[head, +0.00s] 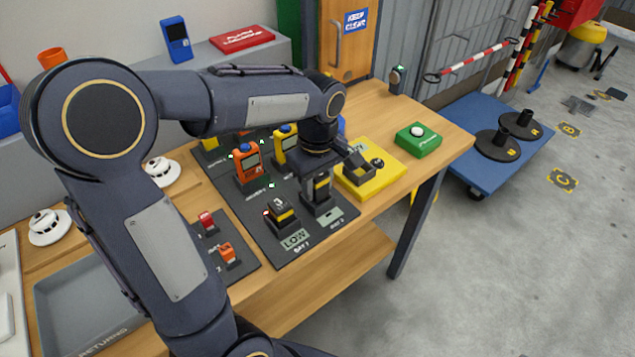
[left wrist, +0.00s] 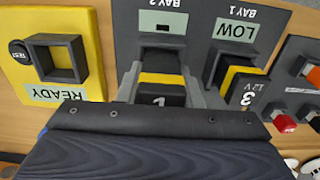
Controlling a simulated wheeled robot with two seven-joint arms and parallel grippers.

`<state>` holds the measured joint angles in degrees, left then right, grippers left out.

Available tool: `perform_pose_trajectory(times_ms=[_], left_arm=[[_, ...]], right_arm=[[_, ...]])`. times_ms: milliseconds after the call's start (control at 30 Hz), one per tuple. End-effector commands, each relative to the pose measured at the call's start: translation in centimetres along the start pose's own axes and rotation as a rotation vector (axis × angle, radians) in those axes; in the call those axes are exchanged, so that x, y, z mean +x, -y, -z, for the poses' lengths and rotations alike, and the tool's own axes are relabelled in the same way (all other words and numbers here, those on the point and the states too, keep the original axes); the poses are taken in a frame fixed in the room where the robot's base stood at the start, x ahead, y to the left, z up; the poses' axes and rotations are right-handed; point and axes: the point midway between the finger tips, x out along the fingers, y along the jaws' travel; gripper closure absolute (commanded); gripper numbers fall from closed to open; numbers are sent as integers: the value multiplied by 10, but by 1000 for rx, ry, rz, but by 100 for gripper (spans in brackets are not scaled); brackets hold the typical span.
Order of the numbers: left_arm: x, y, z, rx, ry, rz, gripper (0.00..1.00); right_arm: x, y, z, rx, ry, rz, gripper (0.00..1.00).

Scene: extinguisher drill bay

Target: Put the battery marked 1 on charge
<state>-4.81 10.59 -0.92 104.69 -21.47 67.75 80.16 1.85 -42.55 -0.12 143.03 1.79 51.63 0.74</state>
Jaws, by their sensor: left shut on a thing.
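My left gripper (head: 321,180) is shut on the battery marked 1 (left wrist: 160,92), which has a dark body and a yellow band. The gripper points down at bay 2 of the dark charging board (head: 283,250). The battery is at the bay 2 socket (head: 318,207); I cannot tell if it is fully seated. The bay 2 display (left wrist: 162,22) shows a small dark bar, no readable word. A battery marked 3 (head: 281,211) stands in bay 1, beside the gripper, and the bay 1 display (head: 295,239) reads LOW. My right gripper is not in view.
A yellow tester (head: 388,176) with an empty square socket and a READY label (left wrist: 55,93) stands right of the board. A green box (head: 418,139) with a white button is farther right. Handheld devices (head: 249,165) stand behind. A grey returns tray (head: 85,305) is at front left.

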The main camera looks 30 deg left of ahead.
Motion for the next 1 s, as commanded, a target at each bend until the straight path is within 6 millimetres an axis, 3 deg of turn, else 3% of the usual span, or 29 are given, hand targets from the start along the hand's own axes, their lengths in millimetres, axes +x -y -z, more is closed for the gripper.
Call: perform_pose_trajectory(times_ms=[700, 1000], left_arm=[[-40, 0, 0, 0, -1, -3, 99], [-41, 0, 0, 0, -1, -3, 99]], right_arm=[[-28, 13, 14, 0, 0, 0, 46], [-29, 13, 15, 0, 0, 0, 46]])
